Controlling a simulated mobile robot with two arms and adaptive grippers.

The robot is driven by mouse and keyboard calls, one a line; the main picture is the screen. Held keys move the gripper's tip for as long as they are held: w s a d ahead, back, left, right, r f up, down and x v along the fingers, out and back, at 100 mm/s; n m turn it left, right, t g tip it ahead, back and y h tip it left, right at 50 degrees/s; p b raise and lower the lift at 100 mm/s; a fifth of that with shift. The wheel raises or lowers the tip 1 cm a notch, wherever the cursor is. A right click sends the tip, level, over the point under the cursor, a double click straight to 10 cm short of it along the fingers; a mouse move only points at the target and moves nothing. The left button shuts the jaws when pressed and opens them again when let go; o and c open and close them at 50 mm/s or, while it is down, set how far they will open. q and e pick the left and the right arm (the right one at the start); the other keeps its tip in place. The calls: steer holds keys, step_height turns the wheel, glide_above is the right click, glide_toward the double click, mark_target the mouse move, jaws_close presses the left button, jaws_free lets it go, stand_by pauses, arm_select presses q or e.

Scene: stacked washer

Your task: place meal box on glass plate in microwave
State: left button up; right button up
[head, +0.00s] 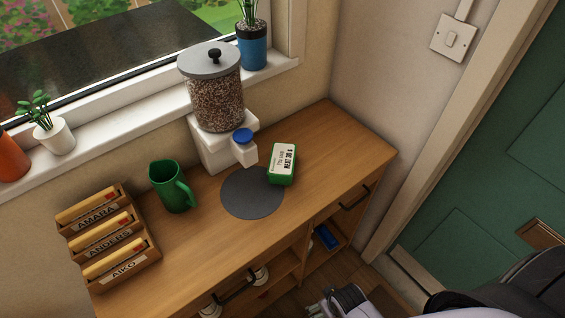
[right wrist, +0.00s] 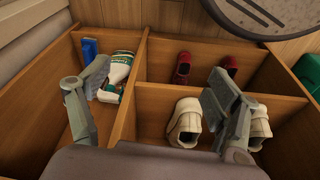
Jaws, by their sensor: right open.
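The meal box (head: 282,163), green with a white label reading HEAT 30 S, lies on the wooden cabinet top at the right edge of a dark round mat (head: 250,196). No microwave or glass plate shows in either view. My right gripper, partly visible at the bottom of the head view (head: 338,303), is in front of the cabinet, lower than the box and apart from it. In the right wrist view my right gripper (right wrist: 155,88) is open and empty, facing the cabinet's open compartments. My left gripper is not in view.
A green mug (head: 171,187), a grain dispenser (head: 216,100) and a letter rack (head: 108,240) stand on the cabinet. Compartments below hold a bottle (right wrist: 119,70), red shoes (right wrist: 182,68) and cream shoes (right wrist: 186,122). A green door (head: 490,165) is at right. The cabinet top's right end is clear.

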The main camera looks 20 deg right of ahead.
steer(key=w+r+n+t, duration=0.1)
steer(key=w+r+n, duration=0.15)
steer(key=r, duration=2.25)
steer(key=w+a+r+n+t+h, duration=0.1)
steer(key=w+a+n+t, duration=0.1)
steer(key=w+n, duration=0.2)
steer(key=w+a+r+n+t+h, duration=0.1)
steer(key=w+a+r+n+h, duration=0.1)
steer(key=w+n, duration=0.3)
steer(key=w+a+r+n+t+h, duration=0.1)
steer(key=w+a+n+t, duration=0.1)
steer(key=w+n, duration=0.3)
steer(key=shift+w+r+n+t+h, duration=0.1)
steer(key=shift+r+n+t+h, duration=0.1)
steer(key=shift+n, duration=1)
steer(key=shift+w+r+n+t+h, duration=0.1)
steer(key=shift+r+n+h, duration=0.1)
steer(key=shift+n, duration=0.95)
steer(key=w+a+r+n+t+h, duration=0.1)
steer(key=w+a+r+n+t, duration=0.25)
steer(key=n, duration=0.35)
glide_toward(281, 162)
steer(key=shift+n, duration=0.3)
steer(key=p+x, duration=0.1)
steer(key=x, duration=0.5)
steer(key=shift+w+d+f, duration=0.1)
steer(key=shift+d, duration=0.15)
steer(key=shift+x, duration=2.7)
steer(key=shift+a, duration=0.1)
